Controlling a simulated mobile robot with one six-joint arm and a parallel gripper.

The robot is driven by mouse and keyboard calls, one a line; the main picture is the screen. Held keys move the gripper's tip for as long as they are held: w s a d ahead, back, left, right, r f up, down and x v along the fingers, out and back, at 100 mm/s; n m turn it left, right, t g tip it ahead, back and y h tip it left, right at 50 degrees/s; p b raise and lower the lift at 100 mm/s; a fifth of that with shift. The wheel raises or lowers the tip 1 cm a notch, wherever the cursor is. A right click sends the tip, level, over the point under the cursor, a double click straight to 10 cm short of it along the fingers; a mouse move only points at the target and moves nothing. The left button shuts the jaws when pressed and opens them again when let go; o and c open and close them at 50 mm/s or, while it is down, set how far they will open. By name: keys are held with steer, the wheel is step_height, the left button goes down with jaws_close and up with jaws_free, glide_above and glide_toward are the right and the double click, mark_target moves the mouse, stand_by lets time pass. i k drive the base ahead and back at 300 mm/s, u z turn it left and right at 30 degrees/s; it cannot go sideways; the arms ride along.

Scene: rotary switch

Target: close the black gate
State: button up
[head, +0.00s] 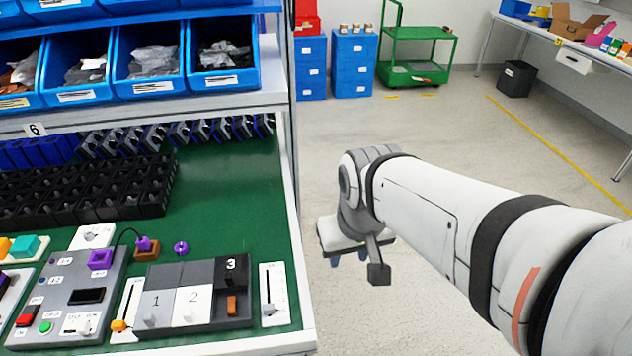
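The black gate (231,271), marked 3, is on the right of a three-gate panel in the head view. It sits higher than the grey gate (157,301) marked 1 and the white gate (192,302) marked 2. Below it, an orange-brown block (232,305) shows in the dark slot. My gripper (348,260) hangs over the floor, right of the table's edge and well apart from the gate. Its fingers are small and mostly hidden behind my wrist, so I cannot tell their opening.
A slider plate (274,294) stands right of the panel; another slider (126,308) is at its left. A control box (70,295) lies further left. Black bins (90,188) fill the table's back left. A shelf with blue bins (222,82) overhangs the back.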

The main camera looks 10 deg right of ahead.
mark_target(230, 267)
steer(key=k, duration=1.3)
steer(key=u, duration=0.55)
steer(key=i, duration=1.45)
steer(key=z, duration=0.1)
